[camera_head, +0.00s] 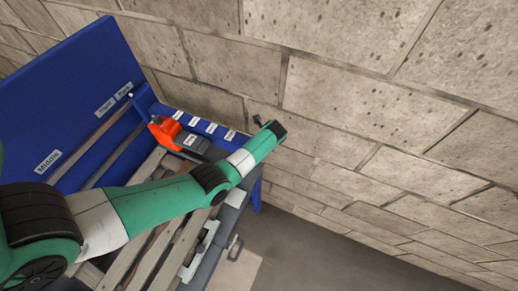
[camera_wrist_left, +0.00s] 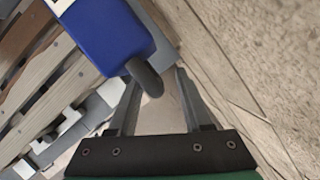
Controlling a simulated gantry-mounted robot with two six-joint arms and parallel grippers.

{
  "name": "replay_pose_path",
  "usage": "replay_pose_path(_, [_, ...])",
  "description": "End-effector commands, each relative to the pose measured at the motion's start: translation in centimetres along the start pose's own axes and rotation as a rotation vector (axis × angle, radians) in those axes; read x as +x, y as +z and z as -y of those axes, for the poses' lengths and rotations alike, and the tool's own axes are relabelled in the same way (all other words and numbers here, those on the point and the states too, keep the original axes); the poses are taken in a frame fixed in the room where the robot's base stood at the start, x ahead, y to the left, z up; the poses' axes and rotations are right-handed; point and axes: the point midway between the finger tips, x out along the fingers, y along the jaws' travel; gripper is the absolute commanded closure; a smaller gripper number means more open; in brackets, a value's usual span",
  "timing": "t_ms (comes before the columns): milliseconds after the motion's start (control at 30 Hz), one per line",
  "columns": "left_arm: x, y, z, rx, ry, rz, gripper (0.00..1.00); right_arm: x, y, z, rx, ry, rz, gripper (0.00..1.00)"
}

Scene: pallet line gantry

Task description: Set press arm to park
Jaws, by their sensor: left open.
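My left gripper (camera_wrist_left: 157,82) is open in the left wrist view, its two grey fingers spread apart. A dark grey rounded knob (camera_wrist_left: 147,78) sticks out from the end of a blue block (camera_wrist_left: 108,35) and sits between the fingertips, nearer the left one. I cannot tell whether a finger touches it. In the head view my left arm reaches across the blue labelled rail (camera_head: 215,128); its fingers are mostly hidden. I cannot tell for certain which part is the press arm, and the rail's labels are too small to read. My right gripper is not in view.
A blue panel (camera_head: 70,95) with a "Middle" label stands at the left. Wooden slats (camera_head: 150,255) lie under my arm. A block wall (camera_head: 360,85) stands close behind; floor is free at lower right.

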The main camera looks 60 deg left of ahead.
Motion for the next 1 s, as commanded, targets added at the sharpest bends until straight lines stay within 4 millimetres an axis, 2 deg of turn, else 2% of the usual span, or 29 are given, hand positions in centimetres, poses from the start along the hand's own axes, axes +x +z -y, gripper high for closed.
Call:
replay_pose_path(167, [-1.5,0.1,0.1,0.0,-0.002,0.001,0.5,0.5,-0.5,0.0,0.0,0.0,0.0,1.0])
replay_pose_path(500, [-9.1,0.1,0.1,0.0,-0.005,0.0,0.5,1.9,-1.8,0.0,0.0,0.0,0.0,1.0])
replay_pose_path(600, [-10.6,0.0,0.1,0.0,-0.003,0.001,0.5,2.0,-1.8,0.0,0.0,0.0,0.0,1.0])
replay_pose_path(733, [-11.5,0.0,0.0,0.0,-0.001,0.001,0.5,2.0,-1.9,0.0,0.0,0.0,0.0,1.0])
replay_pose_path(1000, [-11.6,0.0,0.0,0.0,0.0,0.0,0.5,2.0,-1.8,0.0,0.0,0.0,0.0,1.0])
